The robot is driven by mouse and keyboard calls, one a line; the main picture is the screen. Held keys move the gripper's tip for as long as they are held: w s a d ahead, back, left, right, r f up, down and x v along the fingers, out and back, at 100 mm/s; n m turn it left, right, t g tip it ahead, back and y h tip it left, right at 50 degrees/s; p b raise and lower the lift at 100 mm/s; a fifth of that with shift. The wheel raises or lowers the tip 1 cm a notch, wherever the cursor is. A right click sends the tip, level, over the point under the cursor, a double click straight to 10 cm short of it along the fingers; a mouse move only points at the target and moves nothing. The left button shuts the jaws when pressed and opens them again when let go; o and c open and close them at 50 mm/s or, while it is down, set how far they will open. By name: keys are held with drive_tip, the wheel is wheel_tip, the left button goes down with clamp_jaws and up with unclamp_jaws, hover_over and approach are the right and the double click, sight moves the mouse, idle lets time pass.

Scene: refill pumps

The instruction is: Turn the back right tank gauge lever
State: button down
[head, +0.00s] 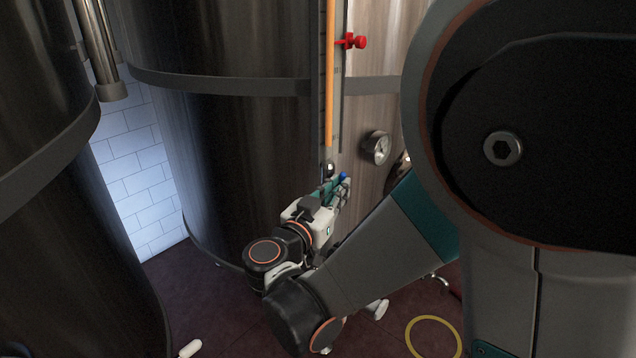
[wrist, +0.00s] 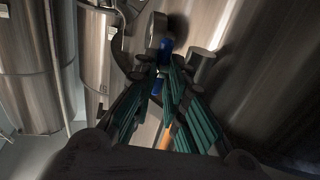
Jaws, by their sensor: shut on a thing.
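The back right tank (head: 225,130) is a large steel cylinder with a dark band. Its upright gauge (head: 329,70) holds an orange column. A small lever with a blue handle (head: 344,175) shows at the gauge's lower end. My gripper (head: 334,190) is at this lever, low on the tank front. In the wrist view my green-ribbed fingers (wrist: 160,78) are closed around the lever, with blue parts of the handle (wrist: 165,48) showing above and between the fingertips. The fingers hide much of the lever, so its exact angle is hard to tell.
A red knob (head: 357,41) sticks out higher on the gauge. A round dial (head: 377,147) sits right of the gauge. Another tank (head: 60,240) stands close at the left. A yellow ring (head: 432,336) lies on the dark floor. Tiled wall shows between the tanks.

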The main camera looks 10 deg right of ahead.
idle(0.3)
drive_tip(key=c, duration=1.9)
unclamp_jaws()
drive_tip(key=shift+w, duration=0.1)
drive_tip(key=shift+r, duration=0.1)
